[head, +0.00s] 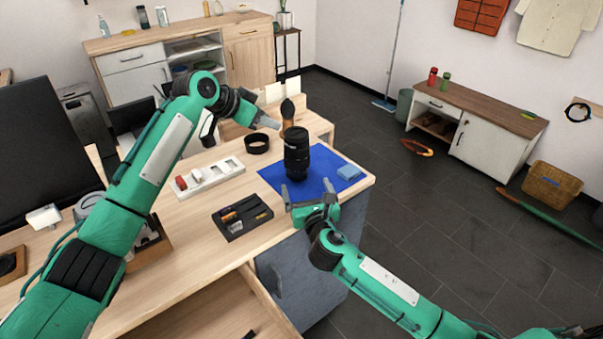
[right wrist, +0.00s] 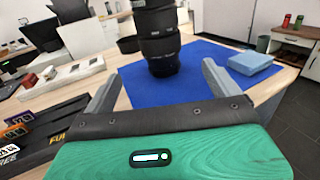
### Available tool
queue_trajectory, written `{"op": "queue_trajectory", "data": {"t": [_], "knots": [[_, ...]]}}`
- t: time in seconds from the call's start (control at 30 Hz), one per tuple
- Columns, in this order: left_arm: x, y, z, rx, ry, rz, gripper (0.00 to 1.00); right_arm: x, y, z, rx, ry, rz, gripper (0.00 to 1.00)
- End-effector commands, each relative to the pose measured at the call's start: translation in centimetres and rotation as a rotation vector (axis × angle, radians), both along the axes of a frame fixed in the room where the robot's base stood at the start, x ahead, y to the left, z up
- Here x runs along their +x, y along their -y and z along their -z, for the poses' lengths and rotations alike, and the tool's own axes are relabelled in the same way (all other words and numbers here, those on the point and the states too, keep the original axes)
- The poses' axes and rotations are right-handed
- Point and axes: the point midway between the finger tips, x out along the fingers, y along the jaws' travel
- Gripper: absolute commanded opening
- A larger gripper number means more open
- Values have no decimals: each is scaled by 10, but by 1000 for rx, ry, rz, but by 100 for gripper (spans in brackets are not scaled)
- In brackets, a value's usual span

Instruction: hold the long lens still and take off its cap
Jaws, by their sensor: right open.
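The long black lens (head: 297,158) stands upright on the blue mat (head: 330,185). It also shows in the right wrist view (right wrist: 158,45), with its top cut off. Its cap cannot be told apart from the dark top end in the head view. My left gripper (head: 272,124) is beside the lens top, to its left and apart from it; whether its jaws are parted is unclear. My right gripper (head: 307,190) is open and empty at the mat's front edge. Its two fingers (right wrist: 158,82) point toward the lens base, which stands beyond them, untouched.
A black ring (head: 257,147) and a white slotted tray (head: 222,172) lie left of the mat. A black tray of small items (head: 236,231) lies nearer. A folded blue cloth (head: 349,172) lies on the mat's right. A dark blower-like object (head: 288,109) stands behind the lens.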

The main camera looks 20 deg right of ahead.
Motion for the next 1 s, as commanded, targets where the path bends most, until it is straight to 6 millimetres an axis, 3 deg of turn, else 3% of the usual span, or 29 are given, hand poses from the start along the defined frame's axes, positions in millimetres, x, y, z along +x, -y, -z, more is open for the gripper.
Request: {"op": "queue_trajectory", "data": {"t": [0.5,0.7,1.0], "knots": [[0,0,0,0,0,0,36,98,9,-1,3,0,3,93],[0,0,0,0,0,0,36,116,11,-1,2,1,3,93],[0,0,0,0,0,0,36,120,11,-1,2,0,2,93]]}}
